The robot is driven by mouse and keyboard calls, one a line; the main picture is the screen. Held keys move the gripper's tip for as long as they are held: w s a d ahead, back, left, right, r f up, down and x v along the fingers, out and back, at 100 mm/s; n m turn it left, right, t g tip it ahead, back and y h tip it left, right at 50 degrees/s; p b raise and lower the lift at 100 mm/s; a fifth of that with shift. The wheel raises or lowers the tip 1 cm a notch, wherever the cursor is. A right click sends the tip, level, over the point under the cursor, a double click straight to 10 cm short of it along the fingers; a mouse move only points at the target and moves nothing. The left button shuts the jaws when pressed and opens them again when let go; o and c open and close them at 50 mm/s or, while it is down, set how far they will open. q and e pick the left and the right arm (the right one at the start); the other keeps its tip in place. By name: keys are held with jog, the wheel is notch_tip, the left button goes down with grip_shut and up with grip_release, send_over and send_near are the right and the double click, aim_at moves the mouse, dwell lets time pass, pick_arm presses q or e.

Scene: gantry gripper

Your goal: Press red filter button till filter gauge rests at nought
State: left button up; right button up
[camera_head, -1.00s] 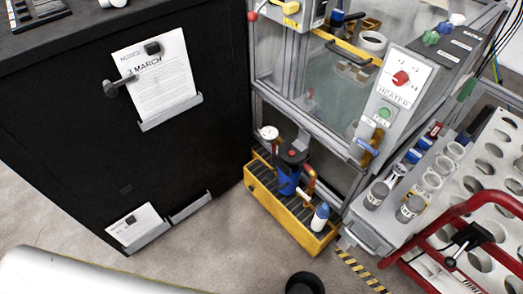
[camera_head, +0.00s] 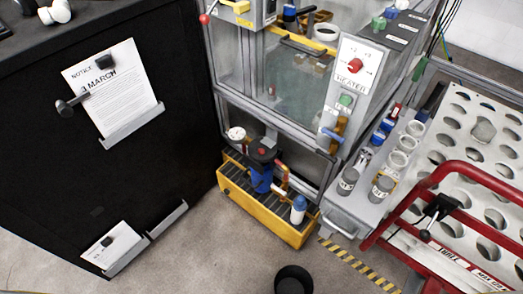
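A filter unit with a blue body (camera_head: 261,180) and a black top stands in a yellow tray (camera_head: 262,221) on the floor, under the glass-walled cabinet. A small red button (camera_head: 262,152) shows on its black top. A round white gauge (camera_head: 236,133) sits just left of the top; its needle and reading are too small to tell. Nothing touches the button. Neither of my grippers is in view.
A black cabinet (camera_head: 90,180) with notices stands at left. The cabinet's heater panel (camera_head: 353,75), with a red knob, is above right. A red-railed rack (camera_head: 465,165) is at right. A blue-capped white bottle (camera_head: 298,209) and black cylinder (camera_head: 293,279) are near.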

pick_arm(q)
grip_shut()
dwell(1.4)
